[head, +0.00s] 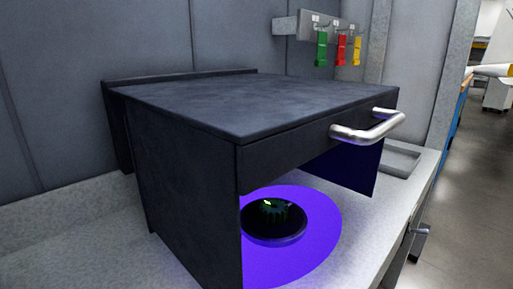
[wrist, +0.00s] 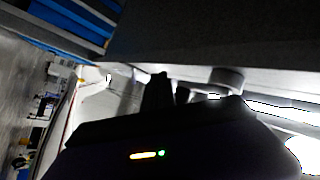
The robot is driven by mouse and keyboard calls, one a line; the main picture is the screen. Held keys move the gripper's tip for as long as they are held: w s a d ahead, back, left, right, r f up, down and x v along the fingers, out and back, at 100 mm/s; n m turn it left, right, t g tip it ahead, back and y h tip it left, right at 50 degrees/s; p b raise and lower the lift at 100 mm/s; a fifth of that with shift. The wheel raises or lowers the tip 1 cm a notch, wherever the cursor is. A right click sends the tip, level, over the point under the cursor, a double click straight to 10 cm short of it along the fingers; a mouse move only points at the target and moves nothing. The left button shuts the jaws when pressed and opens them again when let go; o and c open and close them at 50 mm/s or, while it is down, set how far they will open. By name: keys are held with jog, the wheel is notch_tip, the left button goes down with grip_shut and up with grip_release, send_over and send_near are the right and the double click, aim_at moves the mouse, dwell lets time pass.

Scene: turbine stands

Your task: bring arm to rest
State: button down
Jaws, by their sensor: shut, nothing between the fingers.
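My gripper (wrist: 160,82) shows in the wrist view as a dark silhouette with small lit lights on its body. Its fingers are shut, with nothing seen between them. The wrist view is tilted and dark, and my gripper is apart from the things around it. My gripper does not show in the head view.
A dark box (head: 250,105) with a metal handle (head: 368,132) stands on a grey counter (head: 60,245), open at the front. Green, red and yellow tags (head: 340,48) hang behind. Floor (head: 470,170) is clear at right.

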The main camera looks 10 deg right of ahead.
jog(key=s+a+n+g+y, duration=0.2)
jog(key=s+a+n+y, duration=0.15)
jog(key=s, duration=0.65)
jog(key=s+a+f+n+g+y, duration=0.1)
jog(key=s+a+n+g+y, duration=0.2)
jog(key=s, duration=0.6)
jog(key=s+a+n+g+y, duration=0.15)
jog(key=s+a+n, duration=0.3)
jog(key=s, duration=0.55)
notch_tip(320, 180, up, 19)
jog(key=p, duration=2)
jog(key=shift+w+d+g, duration=0.25)
jog(key=shift+w+g, duration=0.15)
jog(key=shift+g, duration=0.05)
